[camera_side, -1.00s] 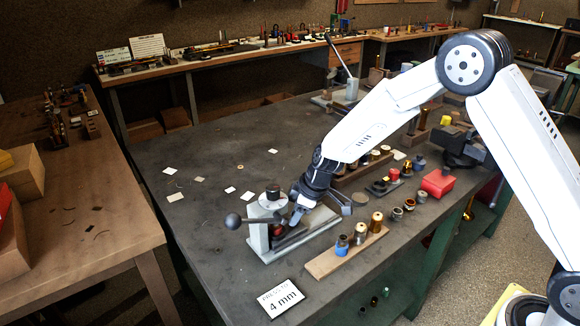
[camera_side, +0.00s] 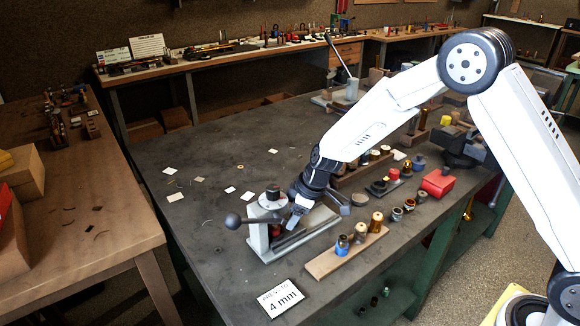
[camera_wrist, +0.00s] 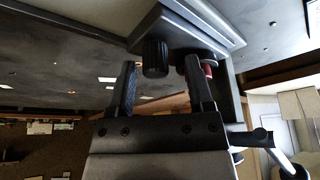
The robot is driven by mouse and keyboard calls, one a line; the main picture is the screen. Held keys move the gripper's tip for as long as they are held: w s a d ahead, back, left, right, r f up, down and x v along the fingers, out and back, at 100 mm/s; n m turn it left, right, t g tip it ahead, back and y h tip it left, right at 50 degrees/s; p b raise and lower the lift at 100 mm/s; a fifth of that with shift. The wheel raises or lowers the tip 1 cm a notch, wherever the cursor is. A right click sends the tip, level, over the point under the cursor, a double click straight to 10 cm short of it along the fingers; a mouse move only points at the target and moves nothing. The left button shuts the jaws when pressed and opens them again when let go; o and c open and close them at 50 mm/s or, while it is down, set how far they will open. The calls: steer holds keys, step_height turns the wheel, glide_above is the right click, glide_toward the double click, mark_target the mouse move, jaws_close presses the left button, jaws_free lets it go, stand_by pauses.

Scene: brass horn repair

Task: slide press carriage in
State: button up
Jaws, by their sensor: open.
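The small grey press (camera_side: 260,238) stands on the dark bench, with its base rail (camera_side: 310,238) running to the right and a black ball-ended lever (camera_side: 233,221) sticking out left. My gripper (camera_side: 294,222) points down over the rail, just right of the press's upright. In the wrist view my gripper (camera_wrist: 160,64) has its two dark fingers apart, with a ribbed black knob (camera_wrist: 155,58) showing between them. I cannot tell whether either finger touches it. A small red part (camera_wrist: 208,70) shows beside the right finger. The carriage is largely hidden by my gripper in the side view.
A wooden strip (camera_side: 322,266) with several small cylinders lies right of the press. A white "4 mm" card (camera_side: 280,298) lies in front. Paper scraps (camera_side: 230,189) lie behind left. A red box (camera_side: 438,182) and other parts stand farther right. Bench left of the press is mostly free.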

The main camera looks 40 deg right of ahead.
steer(key=v, duration=0.7)
steer(key=shift+r, duration=0.15)
steer(key=shift+s, duration=0.15)
steer(key=s+d+m+h, duration=0.1)
steer(key=s+d+m, duration=0.2)
steer(key=s, duration=0.7)
steer(key=s+d+m+h, duration=0.2)
steer(key=s+m, duration=0.4)
steer(key=s, duration=0.4)
steer(key=shift+s+d+g, duration=0.3)
steer(key=shift+d, duration=0.4)
